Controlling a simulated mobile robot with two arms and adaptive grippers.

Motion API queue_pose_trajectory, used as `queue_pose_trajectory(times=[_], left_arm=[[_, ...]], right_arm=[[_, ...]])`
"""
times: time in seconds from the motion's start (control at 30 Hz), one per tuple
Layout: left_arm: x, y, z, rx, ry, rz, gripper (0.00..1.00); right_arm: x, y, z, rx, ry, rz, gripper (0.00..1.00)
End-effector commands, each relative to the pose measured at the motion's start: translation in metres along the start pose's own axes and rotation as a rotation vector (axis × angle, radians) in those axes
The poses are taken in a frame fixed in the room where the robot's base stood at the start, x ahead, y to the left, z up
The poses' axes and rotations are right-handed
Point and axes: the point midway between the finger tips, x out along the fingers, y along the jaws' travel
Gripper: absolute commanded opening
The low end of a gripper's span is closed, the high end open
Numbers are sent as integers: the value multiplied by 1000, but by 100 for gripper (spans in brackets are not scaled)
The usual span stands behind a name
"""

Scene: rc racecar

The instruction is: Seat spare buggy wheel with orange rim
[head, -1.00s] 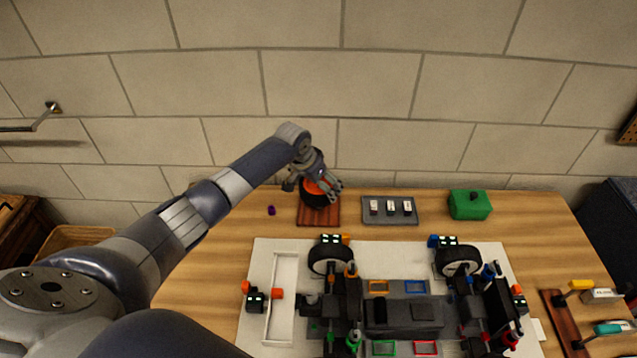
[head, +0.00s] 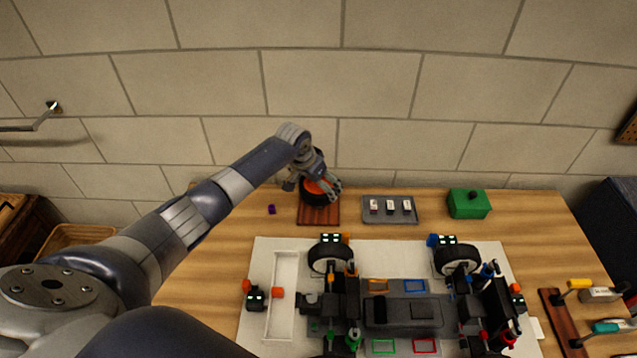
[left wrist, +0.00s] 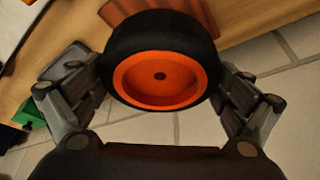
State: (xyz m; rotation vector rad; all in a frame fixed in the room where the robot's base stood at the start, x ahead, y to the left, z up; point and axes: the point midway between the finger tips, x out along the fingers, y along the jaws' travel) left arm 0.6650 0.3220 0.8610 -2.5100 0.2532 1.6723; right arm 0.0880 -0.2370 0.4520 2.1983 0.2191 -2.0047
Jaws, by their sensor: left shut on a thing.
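The spare wheel, a black tyre with an orange rim, shows in the head view (head: 316,189) over a reddish-brown wooden board (head: 318,215) at the back of the table. My left gripper (head: 322,184) is shut on it. In the left wrist view the wheel (left wrist: 160,75) sits between the two fingers of my left gripper (left wrist: 160,90), orange face toward the camera. The buggy chassis (head: 405,312) lies on a white mat (head: 264,252) at the front, with two wheels with pale rims visible at its far side. My right gripper is not in view.
A grey tray (head: 376,217) with small blocks and a green box (head: 469,204) stand right of the board. A small purple piece (head: 271,209) lies to its left. A tool rack (head: 562,318) is at the right. Bare wood separates board and mat.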

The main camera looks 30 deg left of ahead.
Motion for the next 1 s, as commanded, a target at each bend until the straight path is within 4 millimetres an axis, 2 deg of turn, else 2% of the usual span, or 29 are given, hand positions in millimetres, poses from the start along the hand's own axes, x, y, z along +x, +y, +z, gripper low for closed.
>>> queue_pose_trajectory(times=[0.57,1.0], left_arm=[[-1,0,0,-1,1,1,64],[2,0,1,0,1,0,64]], right_arm=[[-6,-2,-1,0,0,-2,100],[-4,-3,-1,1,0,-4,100]])
